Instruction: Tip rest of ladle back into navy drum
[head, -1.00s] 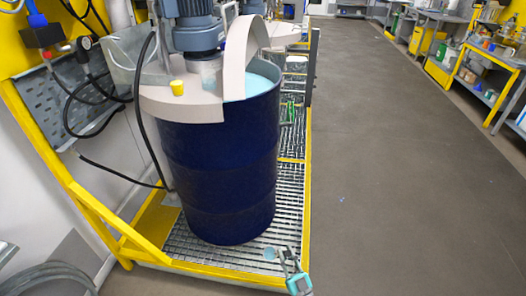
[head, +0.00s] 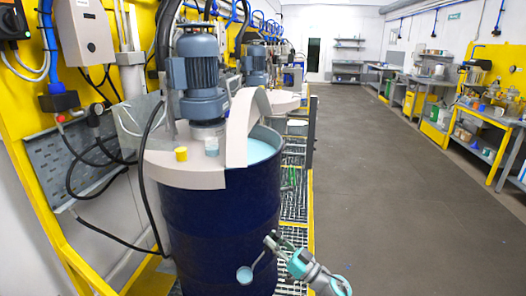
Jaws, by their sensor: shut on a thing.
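The navy drum (head: 215,235) stands upright with a pale half lid (head: 190,172) and a raised curved flap. Light blue liquid (head: 262,150) shows in its open right side. My gripper (head: 272,242) is low in front of the drum's right side, below the rim. It is shut on the ladle's thin handle (head: 262,257). The ladle's round bowl (head: 244,275) hangs lower left, over the drum's outer wall in the picture; its face looks light blue. I cannot tell how much it holds, or whether it touches the drum.
A blue-grey agitator motor (head: 198,75) stands over the lid. A yellow cap (head: 181,154) and a small pale blue-grey piece (head: 211,146) are on the lid. Black hoses hang at left. A yellow-edged grating (head: 295,205) runs along the right; the grey floor (head: 390,200) beyond is clear.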

